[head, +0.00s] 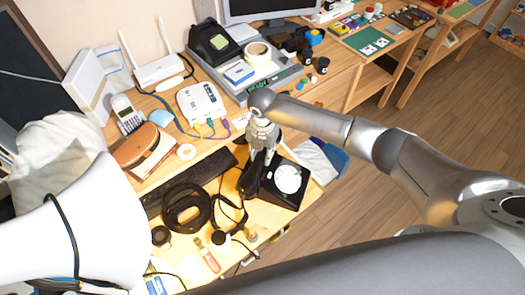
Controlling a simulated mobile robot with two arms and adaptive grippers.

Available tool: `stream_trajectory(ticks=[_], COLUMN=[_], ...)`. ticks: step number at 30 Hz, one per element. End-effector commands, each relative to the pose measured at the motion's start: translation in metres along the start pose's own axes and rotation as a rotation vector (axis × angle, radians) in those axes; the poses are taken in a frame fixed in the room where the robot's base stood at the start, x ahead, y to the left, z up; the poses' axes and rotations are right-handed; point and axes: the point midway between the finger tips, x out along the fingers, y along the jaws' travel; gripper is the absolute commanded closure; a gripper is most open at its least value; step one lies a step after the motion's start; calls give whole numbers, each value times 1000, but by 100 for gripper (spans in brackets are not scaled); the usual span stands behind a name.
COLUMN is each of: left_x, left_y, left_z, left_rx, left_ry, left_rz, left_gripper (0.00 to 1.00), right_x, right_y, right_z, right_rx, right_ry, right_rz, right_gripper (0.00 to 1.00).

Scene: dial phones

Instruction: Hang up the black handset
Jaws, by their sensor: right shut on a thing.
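A black dial phone (285,181) with a pale round dial sits near the front right of the desk. The black handset (249,180) is a dark elongated shape along the left side of this phone. My right gripper (262,160) reaches down over them from the right and is shut on the handset near its upper end. The fingers hide part of the handset and the phone's back edge. I cannot tell whether the handset touches the phone's cradle. My left gripper is not in view.
A black keyboard (205,172), dark headphones (186,208) and cables lie left of the phone. A white router (200,102) and a grey scale (262,75) stand behind. Another black phone (213,42) stands at the back. The desk's front edge is close.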

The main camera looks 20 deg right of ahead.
Motion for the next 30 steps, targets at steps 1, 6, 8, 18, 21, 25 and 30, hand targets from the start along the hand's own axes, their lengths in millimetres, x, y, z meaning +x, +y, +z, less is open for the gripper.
stream_trajectory(ticks=[1,6,8,18,21,25,30], left_x=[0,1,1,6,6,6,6], left_y=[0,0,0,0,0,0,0], left_z=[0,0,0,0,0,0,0], left_rx=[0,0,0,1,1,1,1], left_ry=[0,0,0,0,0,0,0], left_rz=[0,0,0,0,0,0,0], left_gripper=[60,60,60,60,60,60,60], right_x=[0,0,1,10,10,10,10], right_y=[0,0,0,0,0,0,0], right_z=[0,0,0,0,0,0,0], right_rx=[0,0,0,0,0,0,0], right_ry=[0,0,0,0,0,0,0], right_rz=[1,1,1,0,1,0,0], right_gripper=[100,100,100,100,100,100,53])
